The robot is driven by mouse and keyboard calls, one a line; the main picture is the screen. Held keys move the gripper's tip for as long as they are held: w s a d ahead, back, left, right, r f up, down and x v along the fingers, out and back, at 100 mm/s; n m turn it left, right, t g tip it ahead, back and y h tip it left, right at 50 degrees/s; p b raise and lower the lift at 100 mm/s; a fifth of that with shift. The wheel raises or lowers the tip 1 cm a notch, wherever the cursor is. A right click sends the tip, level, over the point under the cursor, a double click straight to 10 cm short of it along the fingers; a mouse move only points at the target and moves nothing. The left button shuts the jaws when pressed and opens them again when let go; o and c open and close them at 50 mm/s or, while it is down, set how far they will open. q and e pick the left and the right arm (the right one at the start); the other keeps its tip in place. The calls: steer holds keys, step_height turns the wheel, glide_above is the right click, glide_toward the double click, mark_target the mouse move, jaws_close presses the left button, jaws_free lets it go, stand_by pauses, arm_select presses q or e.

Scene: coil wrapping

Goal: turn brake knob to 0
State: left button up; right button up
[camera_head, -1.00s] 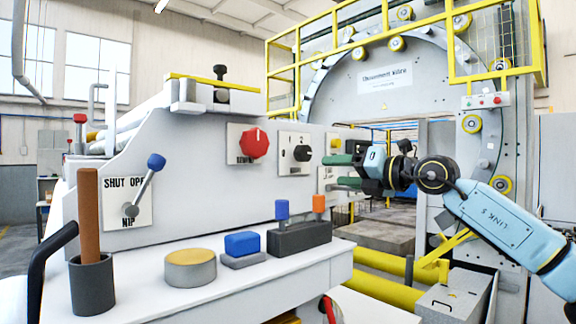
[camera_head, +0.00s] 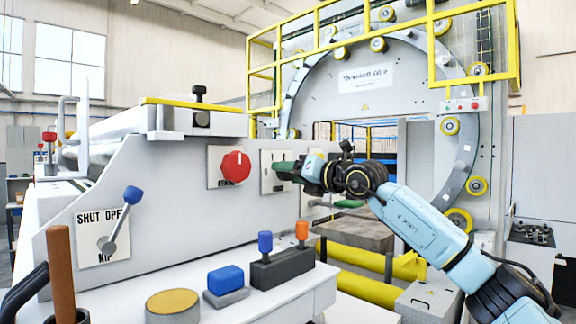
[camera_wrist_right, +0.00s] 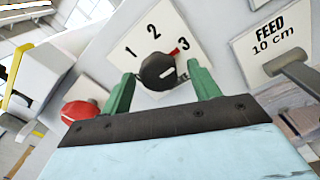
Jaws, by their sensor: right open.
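A black knob (camera_wrist_right: 158,72) sits on a white plate (camera_wrist_right: 148,30) marked 1, 2 and 3. A red pointer shows near the 3, and a white mark lies on the knob face. No 0 shows in the right wrist view. My right gripper (camera_wrist_right: 160,70) is open, its green fingers on either side of the knob. I cannot tell whether they touch it. In the head view my right gripper (camera_head: 304,186) is at the panel and largely hides this knob and its plate (camera_head: 267,158). My left gripper is not in view.
A red knob (camera_head: 236,167) is left of the plate; it also shows in the wrist view (camera_wrist_right: 80,111). A FEED lever (camera_wrist_right: 300,73) is close on the right. A blue-tipped lever (camera_head: 122,222), a blue block (camera_head: 226,279) and a dark holder (camera_head: 281,270) are nearer.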

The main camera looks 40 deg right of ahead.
steer(key=shift+w+a, duration=0.1)
steer(key=shift+w, duration=0.5)
steer(key=c, duration=1)
steer(key=shift+o, duration=0.2)
